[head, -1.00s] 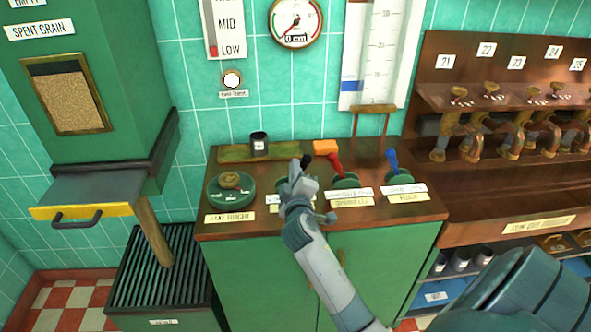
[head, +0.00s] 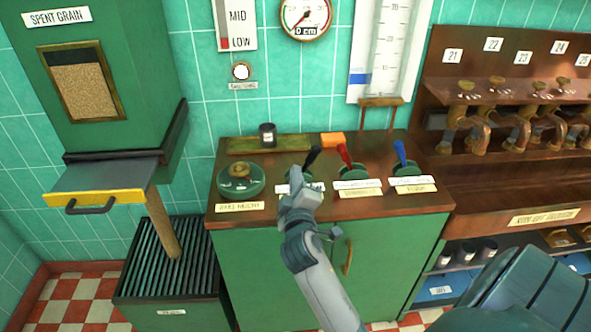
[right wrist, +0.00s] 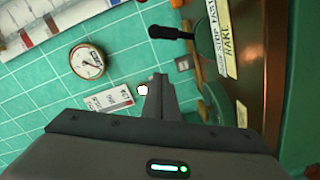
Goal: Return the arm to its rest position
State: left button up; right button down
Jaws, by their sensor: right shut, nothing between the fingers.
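My right gripper (head: 300,190) is shut and empty in the head view, over the front edge of the green cabinet's wooden top (head: 455,205). It is just in front of the black lever (head: 313,157) and partly hides that lever's base and label. In the right wrist view the closed fingers (right wrist: 158,100) point toward the tiled wall, and the black lever (right wrist: 170,33) stands apart from them. The right forearm reaches up from the bottom of the head view. My left gripper is not in view.
A red lever (head: 345,155), a blue lever (head: 400,152) and a round green dial (head: 240,180) share the cabinet top. A spent grain chute (head: 95,185) stands left above a slatted bin (head: 165,265). A rack of numbered taps (head: 520,125) stands right.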

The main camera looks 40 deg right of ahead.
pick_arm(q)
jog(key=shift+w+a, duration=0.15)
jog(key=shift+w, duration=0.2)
pick_arm(e)
jog(key=shift+s+a, duration=0.3)
jog(key=shift+s, duration=0.25)
